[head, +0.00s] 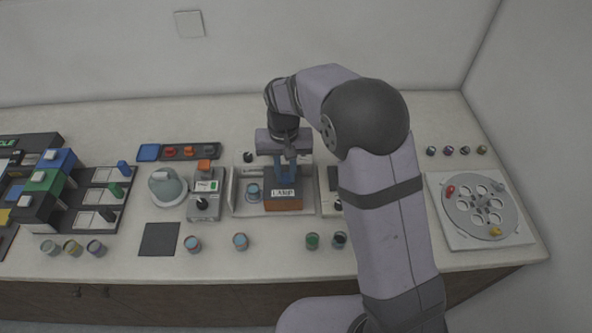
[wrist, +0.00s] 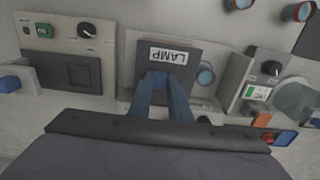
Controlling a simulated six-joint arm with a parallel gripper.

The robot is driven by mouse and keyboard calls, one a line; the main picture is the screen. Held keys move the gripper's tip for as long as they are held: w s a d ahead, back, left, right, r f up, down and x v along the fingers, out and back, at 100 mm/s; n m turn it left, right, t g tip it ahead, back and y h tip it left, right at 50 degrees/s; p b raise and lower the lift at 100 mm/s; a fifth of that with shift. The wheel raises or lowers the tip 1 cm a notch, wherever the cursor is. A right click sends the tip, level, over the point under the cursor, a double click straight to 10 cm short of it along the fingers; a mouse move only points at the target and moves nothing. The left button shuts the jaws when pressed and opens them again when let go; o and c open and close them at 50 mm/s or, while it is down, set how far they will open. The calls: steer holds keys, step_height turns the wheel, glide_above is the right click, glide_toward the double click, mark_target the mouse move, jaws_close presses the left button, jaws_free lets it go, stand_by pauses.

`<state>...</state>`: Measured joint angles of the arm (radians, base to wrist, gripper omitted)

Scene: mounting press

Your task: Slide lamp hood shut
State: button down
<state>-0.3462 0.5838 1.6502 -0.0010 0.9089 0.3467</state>
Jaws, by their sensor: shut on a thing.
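The lamp hood (head: 284,200) is a dark box with a white LAMP label and a brown front face. It sits at the middle of a light-grey station on the bench, and in the wrist view the hood (wrist: 168,57) shows upside down. My gripper (head: 286,170) is over its rear part, with blue fingers pointing down. In the wrist view my gripper (wrist: 160,84) has its fingers close together at the hood's edge, shut on a part of the hood that they hide. A blue-topped cup (head: 253,190) stands on the station just left of the hood.
A grey box with a dial (head: 204,202) stands left of the station. Several small cups, including a blue one (head: 240,241), stand along the front. A round holed plate (head: 482,207) lies at the right. My arm hides part of the bench right of the station.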

steer(key=a+p, duration=0.1)
steer(key=a, duration=0.7)
steer(key=shift+a, duration=0.35)
steer(key=shift+r, duration=0.1)
steer(key=c, duration=1.6)
jaws_free()
steer(key=shift+a, duration=0.15)
steer(key=shift+c, duration=0.2)
steer(key=shift+r, duration=0.1)
step_height(320, 180, up, 7)
steer(key=b, duration=0.2)
